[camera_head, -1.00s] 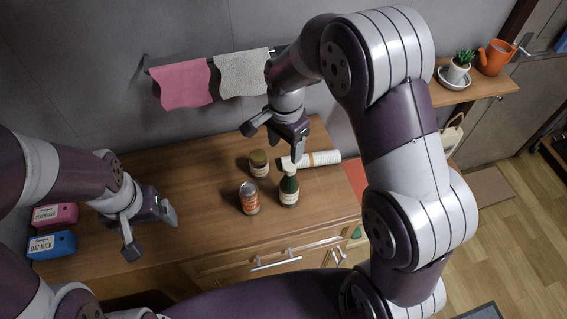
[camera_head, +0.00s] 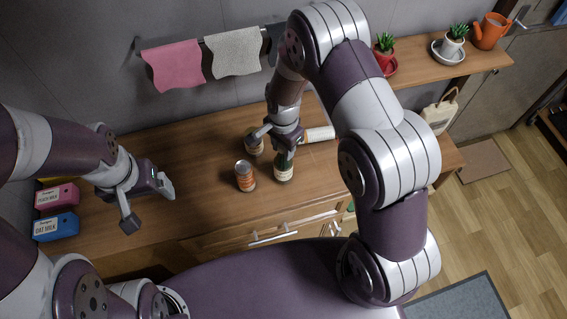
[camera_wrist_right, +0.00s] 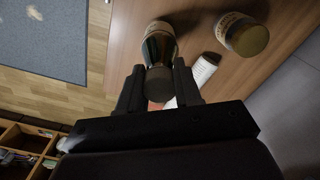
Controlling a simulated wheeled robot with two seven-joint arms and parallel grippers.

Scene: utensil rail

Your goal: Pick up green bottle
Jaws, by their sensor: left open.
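The green bottle (camera_head: 284,166) stands upright on the wooden counter, with its upper part hidden behind my right gripper (camera_head: 281,141) in the head view. In the right wrist view the bottle (camera_wrist_right: 158,47) lies between the two fingers of my right gripper (camera_wrist_right: 158,82), with its dark top near the fingertips. The fingers flank the bottle's top closely; I cannot tell whether they press on it. My left gripper (camera_head: 146,205) is open and empty over the left part of the counter.
Milk cartons (camera_head: 57,227) stand far left.

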